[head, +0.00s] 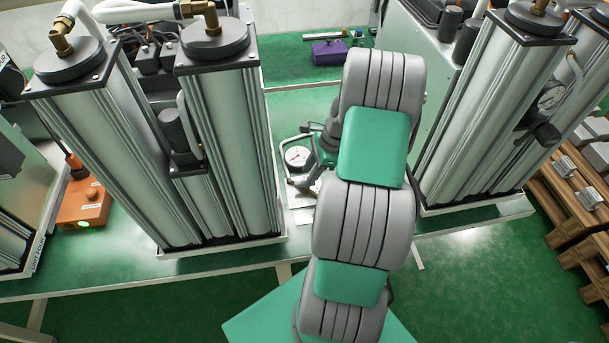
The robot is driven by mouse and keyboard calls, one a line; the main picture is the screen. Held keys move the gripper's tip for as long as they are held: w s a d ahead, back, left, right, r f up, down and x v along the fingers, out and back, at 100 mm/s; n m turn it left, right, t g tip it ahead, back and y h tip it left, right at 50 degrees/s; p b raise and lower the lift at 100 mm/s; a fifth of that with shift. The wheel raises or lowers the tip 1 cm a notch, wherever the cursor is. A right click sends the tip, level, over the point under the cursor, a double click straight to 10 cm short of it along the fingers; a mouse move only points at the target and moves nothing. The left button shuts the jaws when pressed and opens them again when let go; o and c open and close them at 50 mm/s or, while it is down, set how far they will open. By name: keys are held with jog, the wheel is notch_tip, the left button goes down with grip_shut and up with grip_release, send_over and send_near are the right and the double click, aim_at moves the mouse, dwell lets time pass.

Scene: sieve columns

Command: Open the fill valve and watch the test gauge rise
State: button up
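A round gauge with a white face (298,156) is on the green bench between the two column units, just left of my arm. I take it for the test gauge; its reading is too small to make out. Metal tubing or fittings run beside and below it. I cannot pick out the fill valve; it may be among these fittings or behind my arm. My gripper (314,152) seems to be right beside the gauge, mostly hidden by my own arm. Its fingers cannot be made out, nor whether they touch anything.
Tall metal columns stand at left (222,125) and right (483,110), close around my arm. Another gauge (551,95) is on the right unit. An orange box (83,203) with a green light is at left. A purple box (329,52) is at the back. Wooden pallets (570,215) are at right.

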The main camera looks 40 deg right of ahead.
jog(key=x, duration=0.3)
jog(key=shift+a+f, duration=0.1)
jog(key=shift+f, duration=0.1)
jog(key=shift+c, duration=0.2)
grip_shut()
